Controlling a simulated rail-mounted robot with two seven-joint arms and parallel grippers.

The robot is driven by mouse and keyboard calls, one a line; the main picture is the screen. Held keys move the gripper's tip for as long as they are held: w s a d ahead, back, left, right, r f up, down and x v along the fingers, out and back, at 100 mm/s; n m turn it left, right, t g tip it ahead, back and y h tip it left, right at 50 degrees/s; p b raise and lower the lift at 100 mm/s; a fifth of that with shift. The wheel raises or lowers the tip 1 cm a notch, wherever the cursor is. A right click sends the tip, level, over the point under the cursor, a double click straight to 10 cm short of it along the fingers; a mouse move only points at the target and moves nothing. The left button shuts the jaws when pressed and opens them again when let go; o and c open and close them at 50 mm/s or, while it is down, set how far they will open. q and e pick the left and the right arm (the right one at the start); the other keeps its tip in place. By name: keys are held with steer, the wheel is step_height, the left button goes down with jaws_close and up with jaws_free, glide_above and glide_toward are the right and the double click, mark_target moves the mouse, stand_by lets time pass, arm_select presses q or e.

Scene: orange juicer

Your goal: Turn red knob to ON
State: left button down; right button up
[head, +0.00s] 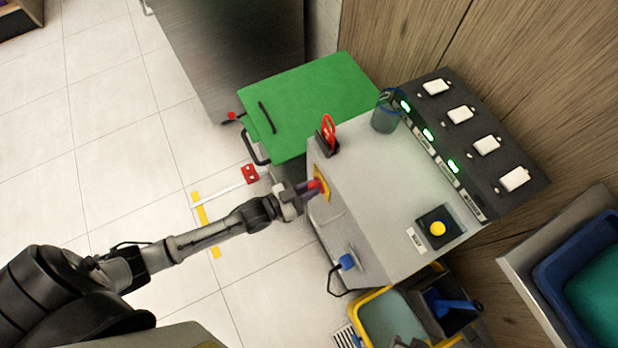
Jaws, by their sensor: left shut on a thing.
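The red knob (318,184) sits on a yellow plate (325,181) on the left side face of the grey machine cabinet (365,190). My left gripper (308,188) reaches in from the left and is shut on the red knob. The fingers cover part of the knob, and its pointing direction and any ON marking are too small to read. My right gripper is not in view.
A green-topped cart (320,95) stands behind the cabinet. On the cabinet are a red-handled part (329,130), a dark cup (386,112) and a yellow button (438,228). A yellow mop bucket (365,305) stands at the lower right. Floor at left is open.

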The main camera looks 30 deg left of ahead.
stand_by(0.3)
arm_select(q)
steer(key=c, duration=1.1)
jaws_free()
steer(key=p+v, duration=0.2)
steer(key=v, duration=1.2)
steer(key=shift+p, duration=0.3)
steer(key=shift+d, duration=0.1)
